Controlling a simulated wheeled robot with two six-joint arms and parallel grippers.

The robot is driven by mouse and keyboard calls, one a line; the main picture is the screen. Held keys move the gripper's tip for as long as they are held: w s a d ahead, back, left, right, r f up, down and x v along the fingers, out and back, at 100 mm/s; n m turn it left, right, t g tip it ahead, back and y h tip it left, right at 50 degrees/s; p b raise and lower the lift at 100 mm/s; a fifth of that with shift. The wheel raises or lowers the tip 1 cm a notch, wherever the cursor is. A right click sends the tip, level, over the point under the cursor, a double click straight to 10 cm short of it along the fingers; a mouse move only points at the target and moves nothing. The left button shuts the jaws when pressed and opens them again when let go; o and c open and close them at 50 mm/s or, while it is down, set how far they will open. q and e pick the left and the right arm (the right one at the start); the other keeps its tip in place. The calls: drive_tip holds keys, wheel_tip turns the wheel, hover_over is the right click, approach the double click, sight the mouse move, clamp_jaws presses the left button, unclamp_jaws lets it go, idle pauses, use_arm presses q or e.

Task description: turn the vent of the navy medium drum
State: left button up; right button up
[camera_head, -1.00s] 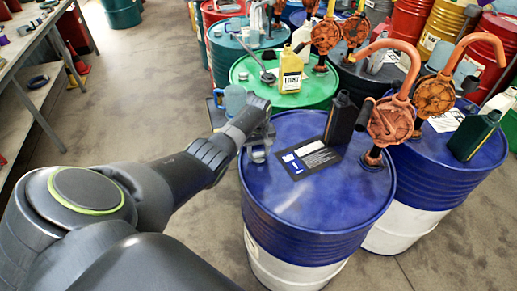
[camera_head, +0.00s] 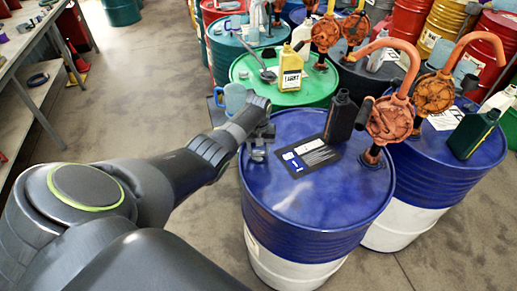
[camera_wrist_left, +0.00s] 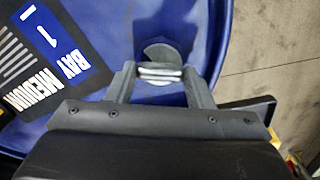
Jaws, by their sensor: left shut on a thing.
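The navy medium drum (camera_head: 310,235) stands upright in front of me, with a blue top and a white lower part. Its label reading "MEDIUM" and "BAY 1" (camera_wrist_left: 52,50) lies on the lid in the left wrist view. My left gripper (camera_head: 257,151) points down at the left rim of the lid. In the left wrist view its two fingers (camera_wrist_left: 158,76) are shut on the vent (camera_wrist_left: 162,53), a small grey round fitting near the lid's edge. The fingers hide part of the vent. My right gripper is in neither view.
A black bottle (camera_head: 341,117) and an orange hand pump (camera_head: 391,120) stand on the same lid. A second blue drum (camera_head: 440,170) is close on the right and a green drum (camera_head: 300,95) behind. The floor (camera_head: 140,100) at left is clear up to a workbench.

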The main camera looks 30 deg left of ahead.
sight(259, 151)
use_arm(q)
drive_tip(key=o, duration=1)
drive_tip(key=shift+r, duration=0.1)
drive_tip(key=shift+r, duration=0.25)
wheel_tip(259, 151, up, 17)
drive_tip(key=b, duration=0.2)
drive_tip(key=shift+f, duration=0.15)
